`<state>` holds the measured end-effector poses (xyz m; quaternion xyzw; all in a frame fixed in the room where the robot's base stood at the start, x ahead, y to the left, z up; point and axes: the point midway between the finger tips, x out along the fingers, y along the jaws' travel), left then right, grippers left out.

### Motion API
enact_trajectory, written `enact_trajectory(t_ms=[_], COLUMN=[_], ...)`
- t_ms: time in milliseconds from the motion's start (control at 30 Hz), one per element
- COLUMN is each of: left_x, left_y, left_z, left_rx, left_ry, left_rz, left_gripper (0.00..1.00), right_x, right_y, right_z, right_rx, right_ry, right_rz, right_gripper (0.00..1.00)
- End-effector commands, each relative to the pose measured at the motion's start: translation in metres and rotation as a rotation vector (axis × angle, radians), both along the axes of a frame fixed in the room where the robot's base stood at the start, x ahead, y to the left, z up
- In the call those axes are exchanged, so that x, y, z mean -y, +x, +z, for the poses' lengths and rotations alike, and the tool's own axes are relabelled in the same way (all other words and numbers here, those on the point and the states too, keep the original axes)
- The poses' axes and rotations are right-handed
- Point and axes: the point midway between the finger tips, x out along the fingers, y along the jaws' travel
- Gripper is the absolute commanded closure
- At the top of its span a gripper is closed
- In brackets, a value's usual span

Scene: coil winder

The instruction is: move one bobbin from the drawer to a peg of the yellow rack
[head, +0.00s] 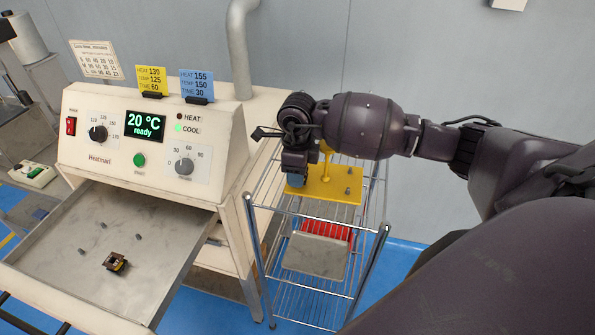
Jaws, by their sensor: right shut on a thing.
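The yellow rack (330,193) is a flat plate with small upright pegs (348,171), on the wire shelf right of the machine. A yellow post rises from it, partly behind my arm. My right gripper (296,180) points down at the rack's left end. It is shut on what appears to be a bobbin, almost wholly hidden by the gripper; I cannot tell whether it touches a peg. The metal drawer (150,270) is pulled out, with one dark, copper-coloured bobbin (115,262) near its middle and several bare pegs (103,225). My left gripper is not in view.
The Heatmari machine (140,160) stands behind the drawer, its display reading 20 °C ready and its COOL lamp green. The wire shelf (378,235) has upright posts at its corners; a red thing (340,231) and a grey bin (314,258) are below the rack.

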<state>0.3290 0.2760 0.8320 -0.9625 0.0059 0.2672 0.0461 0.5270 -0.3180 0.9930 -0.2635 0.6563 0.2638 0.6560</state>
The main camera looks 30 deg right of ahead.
Motion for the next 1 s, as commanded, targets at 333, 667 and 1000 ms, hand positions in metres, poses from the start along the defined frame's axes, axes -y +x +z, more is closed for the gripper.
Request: enact_trajectory(t_ms=[333,667,1000], left_x=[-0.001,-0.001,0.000], left_y=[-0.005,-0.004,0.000], left_z=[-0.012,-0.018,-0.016], left_rx=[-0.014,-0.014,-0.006], left_ry=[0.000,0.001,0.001], left_rz=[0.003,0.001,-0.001], left_gripper=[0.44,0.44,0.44], right_x=[0.000,0.000,0.000], right_y=[0.000,0.000,0.000], right_z=[-0.009,-0.018,-0.018], right_rx=[0.000,0.000,0.000], right_ry=[0.000,0.000,0.000], right_rz=[0.000,0.000,0.000], right_gripper=[0.83,0.83,0.30])
